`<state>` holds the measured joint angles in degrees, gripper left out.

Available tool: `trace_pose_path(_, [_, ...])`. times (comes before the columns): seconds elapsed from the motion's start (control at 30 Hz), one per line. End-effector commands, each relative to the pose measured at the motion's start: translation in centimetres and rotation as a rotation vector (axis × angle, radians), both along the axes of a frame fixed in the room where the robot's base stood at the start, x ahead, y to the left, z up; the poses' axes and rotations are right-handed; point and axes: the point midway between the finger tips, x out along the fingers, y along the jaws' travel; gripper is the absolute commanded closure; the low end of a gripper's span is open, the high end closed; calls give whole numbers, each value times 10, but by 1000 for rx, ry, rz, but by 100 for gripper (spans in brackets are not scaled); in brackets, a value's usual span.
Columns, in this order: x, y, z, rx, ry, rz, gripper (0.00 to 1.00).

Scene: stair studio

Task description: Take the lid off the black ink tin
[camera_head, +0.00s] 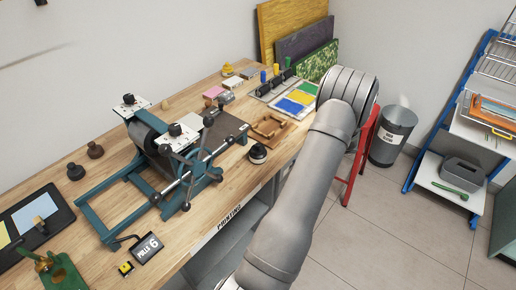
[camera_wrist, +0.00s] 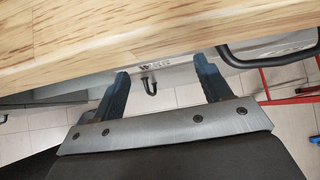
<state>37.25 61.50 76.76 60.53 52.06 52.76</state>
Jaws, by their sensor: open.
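A small round dark container (camera_head: 258,153) with a pale band stands near the front edge of the bench, right of the press; it looks like the black ink tin, but it is too small to tell its lid apart. My gripper (camera_wrist: 161,68) shows in the wrist view, its two blue-grey fingers spread apart with nothing between them. The fingers point toward the bench's front edge. In the head view my gripper is hidden behind my own arm. The tin does not show in the wrist view.
The teal press (camera_head: 150,165) fills the middle of the wooden bench (camera_head: 120,88). A colour chart (camera_head: 296,98) and a wooden frame (camera_head: 268,126) lie behind the tin. The wrist view shows a dark hook (camera_wrist: 150,86) below the bench edge. A bin (camera_head: 392,140) stands right.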

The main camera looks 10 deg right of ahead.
Motion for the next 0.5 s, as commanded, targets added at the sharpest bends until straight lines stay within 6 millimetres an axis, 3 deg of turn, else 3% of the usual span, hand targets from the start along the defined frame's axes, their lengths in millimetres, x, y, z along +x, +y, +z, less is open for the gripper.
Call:
trace_pose_path(0.2, [3,-50,79,-128,-56,13,30])
trace_pose_path(0.27, [4,-51,99,-156,-58,33,30])
trace_pose_path(0.37, [8,-25,127,-185,-31,108,30])
trace_pose_path(0.5, [7,36,167,-228,46,251,30])
